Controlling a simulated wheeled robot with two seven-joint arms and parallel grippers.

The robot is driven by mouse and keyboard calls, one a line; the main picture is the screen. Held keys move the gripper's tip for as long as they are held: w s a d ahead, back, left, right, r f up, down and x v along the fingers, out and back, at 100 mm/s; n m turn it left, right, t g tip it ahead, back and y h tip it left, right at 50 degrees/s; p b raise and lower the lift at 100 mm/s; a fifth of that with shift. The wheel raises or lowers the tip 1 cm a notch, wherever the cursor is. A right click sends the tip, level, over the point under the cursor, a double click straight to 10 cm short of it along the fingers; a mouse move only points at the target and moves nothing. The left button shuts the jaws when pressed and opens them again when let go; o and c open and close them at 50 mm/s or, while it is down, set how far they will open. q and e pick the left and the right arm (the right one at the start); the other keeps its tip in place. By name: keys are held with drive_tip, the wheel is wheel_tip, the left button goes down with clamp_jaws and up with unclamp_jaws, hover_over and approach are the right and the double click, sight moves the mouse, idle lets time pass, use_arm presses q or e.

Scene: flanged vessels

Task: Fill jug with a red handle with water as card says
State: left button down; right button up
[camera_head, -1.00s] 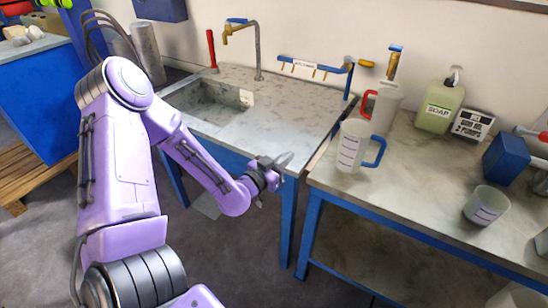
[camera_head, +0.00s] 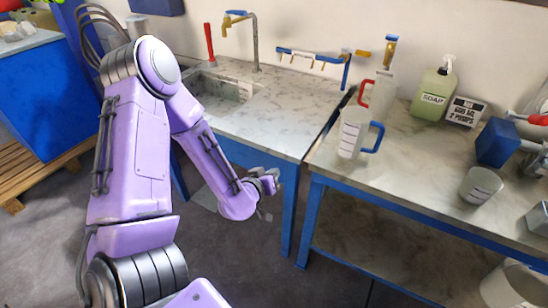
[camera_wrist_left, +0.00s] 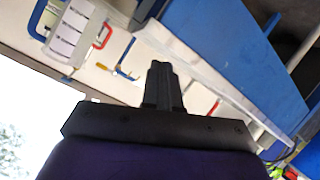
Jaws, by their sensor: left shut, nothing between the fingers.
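The jug with the red handle (camera_head: 383,92) stands upright on the right bench, partly hidden behind a jug with a blue handle (camera_head: 351,135). The red handle also shows in the left wrist view (camera_wrist_left: 104,36). The card (camera_head: 464,111) reads "600 ml 2 pumps" and stands next to a green soap bottle (camera_head: 434,95). A brass tap (camera_head: 238,18) rises behind the sink (camera_head: 222,91). My left gripper (camera_head: 271,182) is shut and empty, in front of the sink bench and lower left of the jugs. Its fingers (camera_wrist_left: 163,85) are together in the left wrist view. My right gripper is not in view.
A grey cup (camera_head: 480,186) and a blue box (camera_head: 496,143) stand on the right bench. A blue rack with brass hooks (camera_head: 310,57) is on the wall. A red upright handle (camera_head: 209,42) stands by the sink. The bench front between sink and jugs is clear.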

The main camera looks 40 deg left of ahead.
use_arm(q)
drive_tip(key=s+d+f+g+b, duration=0.1)
drive_tip(key=s+d+f+g, duration=0.3)
drive_tip(key=s+f, duration=0.7)
drive_tip(key=s+d+f+m+g+b, duration=0.1)
drive_tip(key=s+d+f+g, duration=0.4)
drive_tip(key=s+f, duration=0.6)
drive_tip(key=s+g, duration=0.1)
drive_tip(key=s, duration=0.2)
drive_tip(key=shift+d, duration=0.25)
drive_tip(key=shift+w+d+m, duration=0.1)
drive_tip(key=shift+w+m, duration=0.05)
drive_tip(key=shift+m, duration=0.15)
